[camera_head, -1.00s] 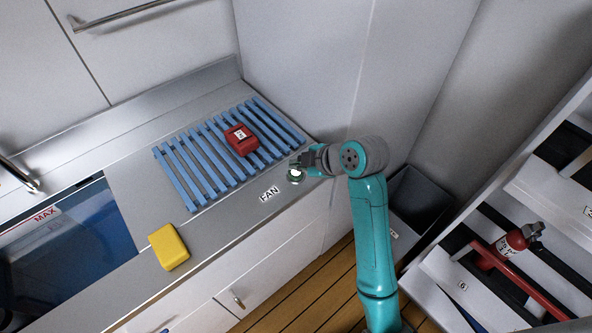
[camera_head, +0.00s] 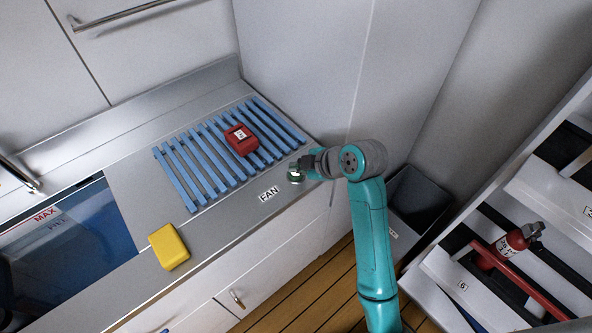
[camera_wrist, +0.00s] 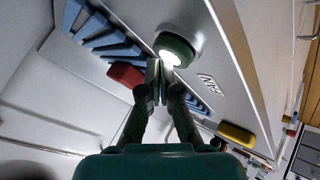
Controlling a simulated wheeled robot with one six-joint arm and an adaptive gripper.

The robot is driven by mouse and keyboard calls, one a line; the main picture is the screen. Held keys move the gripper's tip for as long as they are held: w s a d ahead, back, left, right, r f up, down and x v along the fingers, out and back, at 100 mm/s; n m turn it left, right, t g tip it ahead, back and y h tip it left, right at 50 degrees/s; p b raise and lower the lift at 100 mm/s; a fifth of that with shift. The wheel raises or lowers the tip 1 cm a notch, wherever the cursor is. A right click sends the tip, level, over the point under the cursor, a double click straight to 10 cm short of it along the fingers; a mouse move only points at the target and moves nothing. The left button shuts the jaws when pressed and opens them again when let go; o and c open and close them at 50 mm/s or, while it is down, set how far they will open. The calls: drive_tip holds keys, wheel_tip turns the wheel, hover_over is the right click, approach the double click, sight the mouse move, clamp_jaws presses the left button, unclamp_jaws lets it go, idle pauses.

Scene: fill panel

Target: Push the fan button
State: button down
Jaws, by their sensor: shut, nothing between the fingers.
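The fan button is a pale round cap in a dark green ring, set in the counter beside the FAN label (camera_head: 269,193). In the wrist view the fan button (camera_wrist: 172,47) is lit bright white, and the label also shows there (camera_wrist: 208,82). My gripper (camera_head: 296,168) is at the button in the head view, covering part of it. In the wrist view my closed fingertips (camera_wrist: 158,66) overlap the lower edge of the button. I cannot tell for certain whether they touch it. Nothing is held between the fingers.
A blue slatted rack (camera_head: 190,167) lies on the counter with a red block (camera_head: 241,141) on it. A yellow sponge-like block (camera_head: 169,247) lies near the counter's front edge. A water tank (camera_head: 70,240) is at left. A shelf with a red extinguisher (camera_head: 509,246) stands at right.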

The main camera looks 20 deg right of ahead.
drive_tip(key=shift+f, duration=0.25)
drive_tip(key=shift+r, duration=0.8)
drive_tip(key=shift+r, duration=3)
drive_tip(key=shift+s+d, duration=0.1)
